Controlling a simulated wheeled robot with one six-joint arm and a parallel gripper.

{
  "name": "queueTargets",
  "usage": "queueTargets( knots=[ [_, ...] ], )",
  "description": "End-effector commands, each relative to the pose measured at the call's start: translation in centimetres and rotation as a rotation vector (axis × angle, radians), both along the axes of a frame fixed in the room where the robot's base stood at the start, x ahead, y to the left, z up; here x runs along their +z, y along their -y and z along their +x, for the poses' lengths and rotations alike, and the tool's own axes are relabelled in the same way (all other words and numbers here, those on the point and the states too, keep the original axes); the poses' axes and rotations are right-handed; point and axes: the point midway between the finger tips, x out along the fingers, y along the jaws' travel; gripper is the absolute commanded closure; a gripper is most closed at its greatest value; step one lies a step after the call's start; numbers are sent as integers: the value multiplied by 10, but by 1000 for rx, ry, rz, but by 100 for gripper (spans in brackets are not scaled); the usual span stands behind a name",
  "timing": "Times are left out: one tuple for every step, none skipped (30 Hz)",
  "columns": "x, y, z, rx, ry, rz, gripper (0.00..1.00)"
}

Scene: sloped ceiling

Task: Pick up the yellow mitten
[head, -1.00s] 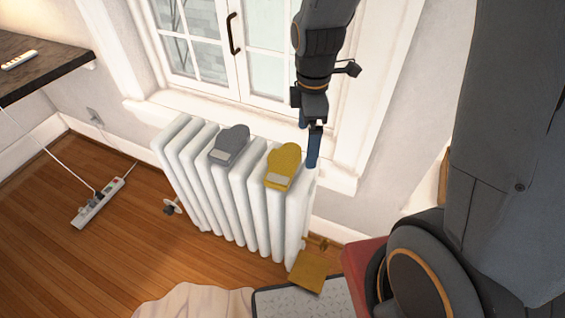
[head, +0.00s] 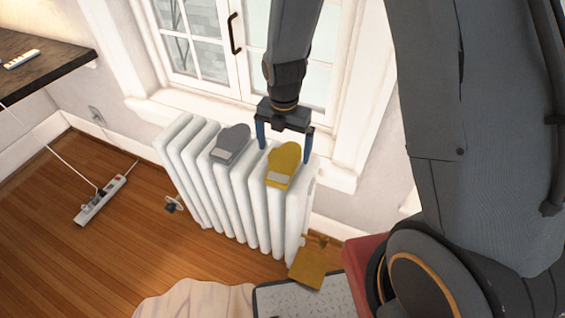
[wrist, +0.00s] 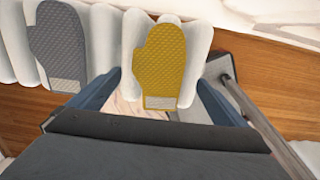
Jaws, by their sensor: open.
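The yellow mitten (head: 284,163) lies on top of the white radiator (head: 240,195), near its right end, with a pale patch at its cuff. In the wrist view the yellow mitten (wrist: 160,62) shows ahead of and between the two blue fingers. My gripper (head: 285,145) is open and empty, with its fingers spread to either side of the mitten's far end in the head view. It also shows in the wrist view (wrist: 160,92). I cannot tell whether the fingertips touch the radiator.
A grey mitten (head: 231,143) lies on the radiator to the left. The window (head: 215,45) and its sill stand behind. A yellow-brown square piece (head: 307,270) is low at the radiator's right end. A power strip (head: 101,200) lies on the wooden floor.

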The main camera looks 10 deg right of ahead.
Motion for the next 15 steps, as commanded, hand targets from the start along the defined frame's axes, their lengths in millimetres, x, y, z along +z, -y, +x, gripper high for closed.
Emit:
queueTargets(
  knots=[
    [-6,-1,0,0,-3,-1,3],
    [-10,-1,1,0,-3,-1,3],
    [-14,-1,2,0,-4,-1,3],
    [-18,-2,2,0,-4,-1,3],
    [-21,-2,4,0,-3,-1,3],
    [-26,-2,4,-1,-3,-1,3],
    [-30,-2,4,-1,-3,-1,3],
    [-33,-2,4,-1,-3,-1,3],
    [-37,-2,4,-1,-3,-1,3],
    [-39,-2,4,-1,-1,0,3],
    [-41,-2,4,-1,-1,0,3],
    [-43,-2,4,-1,-1,0,3],
    [-44,-2,4,-2,-1,0,3],
    [-44,-2,4,-2,-1,1,3],
    [-45,-2,4,-2,-1,1,3]
  ],
)
